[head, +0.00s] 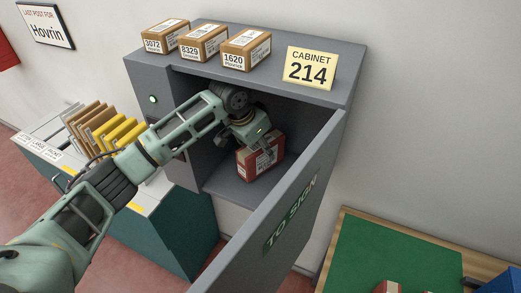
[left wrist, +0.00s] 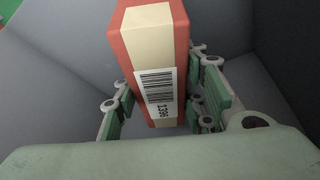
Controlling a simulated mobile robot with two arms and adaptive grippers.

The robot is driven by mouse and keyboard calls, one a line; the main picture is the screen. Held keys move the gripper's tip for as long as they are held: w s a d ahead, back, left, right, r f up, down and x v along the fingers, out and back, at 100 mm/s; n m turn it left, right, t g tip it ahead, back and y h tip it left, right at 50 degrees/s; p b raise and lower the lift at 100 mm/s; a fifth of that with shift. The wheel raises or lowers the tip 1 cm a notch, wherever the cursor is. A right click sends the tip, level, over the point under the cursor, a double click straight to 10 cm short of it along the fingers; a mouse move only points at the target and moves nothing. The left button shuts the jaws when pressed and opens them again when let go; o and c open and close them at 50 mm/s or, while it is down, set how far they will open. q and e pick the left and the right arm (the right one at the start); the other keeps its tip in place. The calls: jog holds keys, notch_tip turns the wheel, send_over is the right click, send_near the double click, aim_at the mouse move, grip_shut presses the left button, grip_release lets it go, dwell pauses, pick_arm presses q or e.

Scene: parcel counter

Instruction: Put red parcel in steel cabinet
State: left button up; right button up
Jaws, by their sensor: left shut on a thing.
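The steel cabinet (head: 345,75) is grey, and its door (head: 285,225), lettered "TO SIGN", stands open toward me. The red parcel (head: 257,164) is inside the cabinet opening, at or just above the floor; I cannot tell whether it touches. My left gripper (head: 268,148) reaches into the cabinet and is shut on the red parcel. In the left wrist view the red parcel (left wrist: 155,50), with a tan band and a label reading 1396, sits between the green finger pads. My right gripper is in neither view.
Several brown parcels (head: 204,43) and a "CABINET 214" sign (head: 311,67) stand on the cabinet top. A counter with upright envelopes (head: 100,125) is at left. A green mat (head: 390,250) with another red parcel (head: 387,287) is at lower right. The open door bounds the opening's right side.

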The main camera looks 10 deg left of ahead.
pick_arm(q)
notch_tip(320, 180, down, 2)
jog(key=shift+a+p, duration=0.1)
jog(key=shift+p, duration=0.4)
jog(key=shift+f, duration=0.2)
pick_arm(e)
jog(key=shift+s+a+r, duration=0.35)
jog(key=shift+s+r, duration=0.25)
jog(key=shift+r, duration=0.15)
pick_arm(q)
jog(key=o, duration=1.4)
jog(key=shift+f, duration=0.15)
jog(key=shift+s, duration=0.1)
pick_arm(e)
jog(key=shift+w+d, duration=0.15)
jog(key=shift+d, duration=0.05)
